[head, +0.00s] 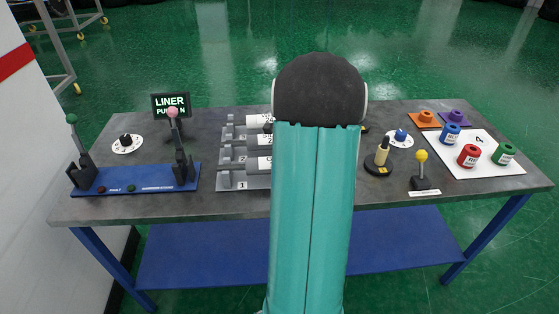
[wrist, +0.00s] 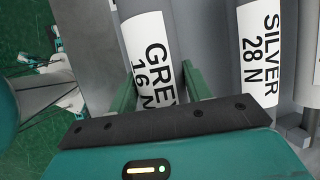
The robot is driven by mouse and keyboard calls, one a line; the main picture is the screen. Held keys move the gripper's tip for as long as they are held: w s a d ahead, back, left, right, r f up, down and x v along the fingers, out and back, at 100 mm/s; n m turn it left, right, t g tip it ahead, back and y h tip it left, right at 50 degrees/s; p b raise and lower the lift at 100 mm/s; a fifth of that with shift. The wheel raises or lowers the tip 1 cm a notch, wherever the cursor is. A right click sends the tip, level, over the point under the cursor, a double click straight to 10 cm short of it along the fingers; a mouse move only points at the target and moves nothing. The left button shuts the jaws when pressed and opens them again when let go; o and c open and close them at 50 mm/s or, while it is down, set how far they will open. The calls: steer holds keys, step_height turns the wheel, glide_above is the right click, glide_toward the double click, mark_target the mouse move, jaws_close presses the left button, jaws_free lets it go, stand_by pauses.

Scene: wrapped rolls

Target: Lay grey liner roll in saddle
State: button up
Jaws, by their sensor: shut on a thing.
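In the wrist view the grey liner roll (wrist: 152,45), with a white label reading GREY 16 N, lies between the two green fingers of my gripper (wrist: 161,88). The gripper is shut on it. The silver roll (wrist: 262,50), labelled SILVER 28 N, lies beside it to the right. In the head view my teal arm hides the gripper and much of the rolls in the grey numbered rack (head: 228,183). A blue base with two dark uprights (head: 135,181) stands at the table's left; it looks like the saddle. I cannot tell whether the grey roll is clear of the rack.
A lit LINER sign (head: 171,104) and a black knob (head: 126,142) stand near the blue base. On the right are a yellow-topped lever (head: 421,168), a blue knob (head: 401,136) and a white board (head: 470,165) with coloured spools. The table between base and rack is clear.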

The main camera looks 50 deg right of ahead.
steer(key=o, duration=1.5)
steer(key=v, duration=1.4)
steer(key=shift+w, duration=0.1)
